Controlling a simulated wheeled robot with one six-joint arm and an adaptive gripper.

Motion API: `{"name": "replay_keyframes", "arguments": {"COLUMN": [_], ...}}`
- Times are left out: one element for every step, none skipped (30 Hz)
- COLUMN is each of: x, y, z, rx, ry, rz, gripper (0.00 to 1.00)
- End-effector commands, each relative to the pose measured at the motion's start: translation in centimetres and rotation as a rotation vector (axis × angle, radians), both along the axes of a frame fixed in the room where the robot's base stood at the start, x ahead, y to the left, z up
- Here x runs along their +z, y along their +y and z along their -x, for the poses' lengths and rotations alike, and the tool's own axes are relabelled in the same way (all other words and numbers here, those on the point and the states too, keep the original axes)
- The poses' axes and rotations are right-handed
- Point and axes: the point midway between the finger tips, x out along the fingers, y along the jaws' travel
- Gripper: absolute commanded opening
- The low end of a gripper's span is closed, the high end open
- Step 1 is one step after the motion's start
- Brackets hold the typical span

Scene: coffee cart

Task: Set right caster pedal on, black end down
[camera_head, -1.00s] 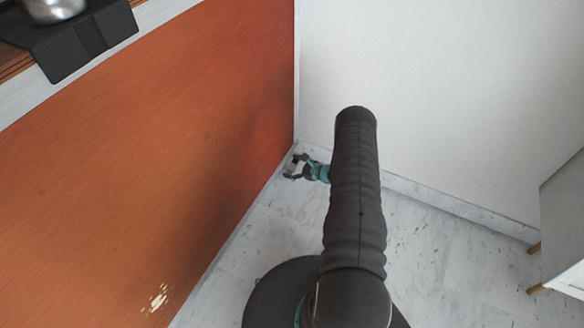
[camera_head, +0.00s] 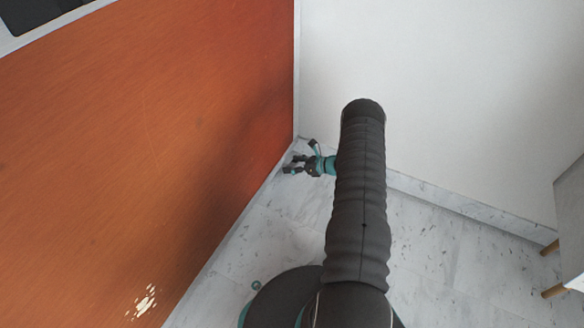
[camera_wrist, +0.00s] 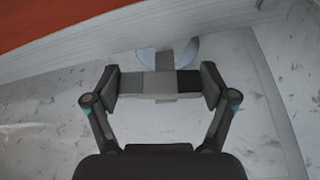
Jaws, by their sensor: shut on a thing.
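The caster pedal (camera_wrist: 157,86) is a short bar between the two fingertips of my gripper (camera_wrist: 160,84) in the wrist view. Its middle is light grey, its right end is black, and its left end is mid grey. The caster (camera_wrist: 184,49), a pale rounded shape with a grey upright piece in front, shows right behind the bar, below the cart's lower edge. I cannot tell whether that upright piece is part of the pedal. In the head view my gripper (camera_head: 293,165) is low, near the floor corner, and the pedal is too small to make out.
The orange cart panel (camera_head: 150,160) fills the left side. A white wall (camera_head: 450,90) with a marble skirting (camera_head: 455,205) stands behind. Marble floor (camera_head: 440,240) is open to the right, up to a cabinet with wooden legs (camera_head: 552,290).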

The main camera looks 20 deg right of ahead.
Motion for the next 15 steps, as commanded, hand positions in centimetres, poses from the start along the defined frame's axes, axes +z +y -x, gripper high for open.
{"name": "replay_keyframes", "arguments": {"x": [-0.17, -0.16, -0.13, -0.12, -0.11, -0.10, -0.10, -0.10, -0.11, -0.10, -0.11, -0.11, -0.11, -0.12, -0.11], "y": [0.20, 0.21, 0.21, 0.22, 0.22, 0.23, 0.23, 0.24, 0.24, 0.24, 0.25, 0.25, 0.25, 0.25, 0.22], "z": [0.11, 0.11, 0.12, 0.12, 0.11, 0.11, 0.11, 0.12, 0.13, 0.12, 0.13, 0.13, 0.12, 0.14, 0.12], "rx": [0.005, 0.003, 0.004, 0.003, 0.004, 0.004, 0.004, 0.004, 0.004, 0.004, 0.004, 0.004, 0.004, 0.004, 0.003], "ry": [0.006, 0.008, 0.009, 0.010, 0.010, 0.010, 0.010, 0.010, 0.010, 0.010, 0.010, 0.010, 0.010, 0.010, 0.010], "rz": [-0.006, -0.008, -0.010, -0.010, -0.012, -0.012, -0.012, -0.012, -0.012, -0.012, -0.012, -0.012, -0.012, -0.012, -0.010], "gripper": [0.48, 0.48, 0.48, 0.48, 0.48, 0.48, 0.48, 0.48, 0.48, 0.48, 0.48, 0.48, 0.88, 0.96, 1.00]}}
